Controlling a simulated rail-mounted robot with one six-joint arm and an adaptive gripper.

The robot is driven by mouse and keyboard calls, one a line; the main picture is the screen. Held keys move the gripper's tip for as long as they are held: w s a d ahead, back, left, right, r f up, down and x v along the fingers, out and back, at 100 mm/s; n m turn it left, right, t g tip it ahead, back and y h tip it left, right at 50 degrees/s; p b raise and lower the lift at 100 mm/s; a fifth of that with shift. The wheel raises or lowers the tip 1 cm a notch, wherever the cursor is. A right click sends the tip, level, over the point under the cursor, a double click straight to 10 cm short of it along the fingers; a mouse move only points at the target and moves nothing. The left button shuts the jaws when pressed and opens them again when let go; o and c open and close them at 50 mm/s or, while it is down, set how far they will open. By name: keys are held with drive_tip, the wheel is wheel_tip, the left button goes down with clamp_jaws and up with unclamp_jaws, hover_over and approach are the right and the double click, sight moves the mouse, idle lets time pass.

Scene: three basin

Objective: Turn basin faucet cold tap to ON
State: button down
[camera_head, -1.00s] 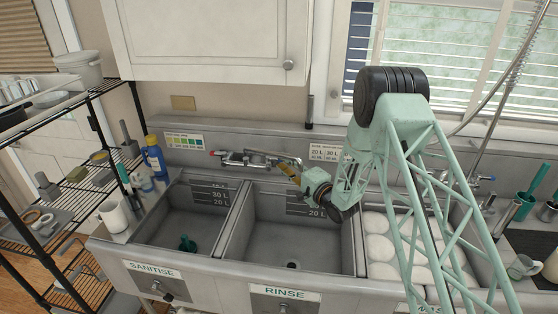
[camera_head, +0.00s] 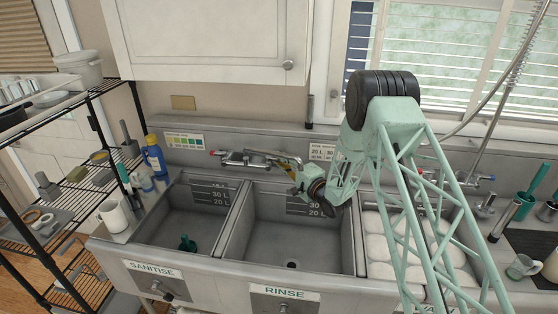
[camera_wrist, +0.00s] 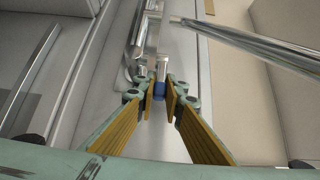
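The basin faucet (camera_head: 243,158) is a chrome wall mixer behind the sinks, with a red-marked tap (camera_head: 212,153) at its left end. My gripper (camera_wrist: 161,95) is open, with a narrow gap around the cap; contact is unclear. In the head view my gripper (camera_head: 291,162) is at the faucet's right end and hides the cold tap. The faucet's spout (camera_wrist: 250,42) runs off to the right in the wrist view.
Below lie the sanitise basin (camera_head: 165,225) and the rinse basin (camera_head: 255,240). A third basin to the right holds white plates (camera_head: 380,248). A wire shelf (camera_head: 75,190) stands at the left. A wall cabinet (camera_head: 210,40) hangs above the faucet.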

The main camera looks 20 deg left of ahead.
sight(276, 160)
drive_tip(key=shift+s+m+t+h+b, duration=0.25)
drive_tip(key=shift+m+t+h+b, duration=0.15)
drive_tip(key=shift+m+t+b, duration=0.15)
drive_tip(key=shift+s+a+f+m+t+h+b, duration=0.1)
drive_tip(key=shift+s+a+m+t+h+b, duration=0.55)
drive_tip(key=shift+m+h+b, duration=1.95)
drive_tip(key=shift+s+r+m+t+h+b, duration=0.1)
drive_tip(key=shift+s+m+t+h+b, duration=0.65)
drive_tip(key=shift+m+t+h+b, duration=1.85)
drive_tip(key=shift+s+a+f+m+t+h+b, duration=0.1)
drive_tip(key=shift+s+a+m+t+h+b, duration=0.5)
drive_tip(key=shift+h+b, duration=2.2)
drive_tip(key=shift+s+a+m+g+h, duration=0.15)
drive_tip(key=shift+m+g+h, duration=0.35)
drive_tip(key=shift+m+h, duration=0.5)
drive_tip(key=shift+s+a+m+g+h, duration=0.15)
drive_tip(key=shift+m+g+h, duration=0.4)
drive_tip(key=shift+h, duration=0.85)
drive_tip(key=shift+s+a+m+g+h, duration=0.15)
drive_tip(key=shift+m+g+h, duration=0.3)
drive_tip(key=shift+m+h, duration=0.55)
drive_tip(key=shift+a+g+h, duration=0.1)
drive_tip(key=shift+g+h, duration=0.2)
drive_tip(key=shift+h, duration=0.4)
drive_tip(key=c, duration=2.7)
unclamp_jaws()
